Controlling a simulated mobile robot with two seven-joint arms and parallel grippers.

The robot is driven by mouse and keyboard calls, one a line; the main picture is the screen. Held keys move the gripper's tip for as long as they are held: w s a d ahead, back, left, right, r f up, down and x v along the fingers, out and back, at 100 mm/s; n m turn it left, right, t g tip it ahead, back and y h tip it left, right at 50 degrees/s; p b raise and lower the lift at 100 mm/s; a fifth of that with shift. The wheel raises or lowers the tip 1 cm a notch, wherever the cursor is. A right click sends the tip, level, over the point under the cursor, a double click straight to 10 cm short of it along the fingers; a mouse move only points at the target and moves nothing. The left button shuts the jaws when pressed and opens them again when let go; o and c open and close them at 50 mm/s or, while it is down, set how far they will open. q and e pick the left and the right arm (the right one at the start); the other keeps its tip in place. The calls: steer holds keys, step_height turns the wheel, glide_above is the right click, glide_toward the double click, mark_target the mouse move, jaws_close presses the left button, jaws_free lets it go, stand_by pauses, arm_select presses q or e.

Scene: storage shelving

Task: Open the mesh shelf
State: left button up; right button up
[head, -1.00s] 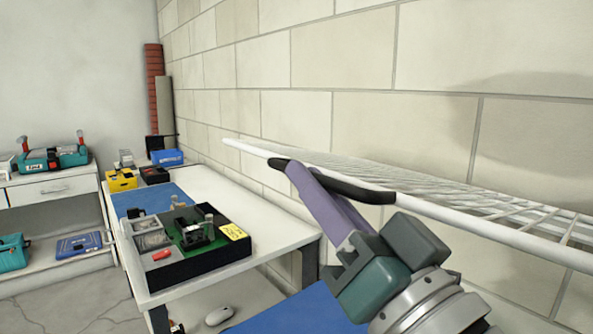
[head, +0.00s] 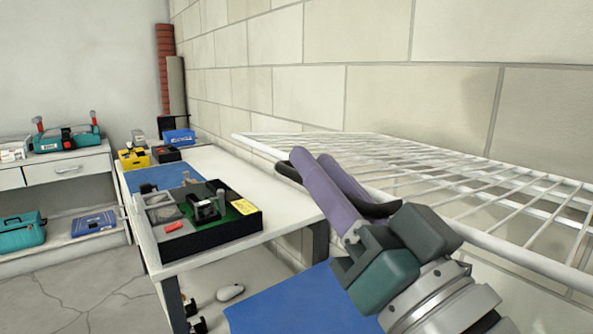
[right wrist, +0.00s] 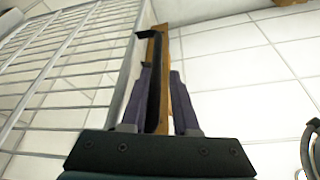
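The mesh shelf (head: 470,231) is a white wire grid that juts out from the wall in the right half of the head view. A black bar handle (head: 382,208) runs along its front edge. My right gripper (head: 326,160) has its purple fingers at this handle, with the handle partly hidden behind them. In the right wrist view the shelf (right wrist: 68,68) lies to the left. The black handle (right wrist: 154,85) passes between the two fingers there, close to the left one. A gap shows on the right finger's side. My left gripper is out of view.
A white workbench (head: 285,190) with a black tool tray (head: 205,247), blue mat and small boxes stands left of the shelf. Another bench (head: 70,172) with teal toolboxes is at the far left. A block wall (head: 400,60) backs the shelf. Bare floor shows at the lower left.

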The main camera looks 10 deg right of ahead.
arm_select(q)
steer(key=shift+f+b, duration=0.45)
arm_select(e)
steer(key=v, duration=1)
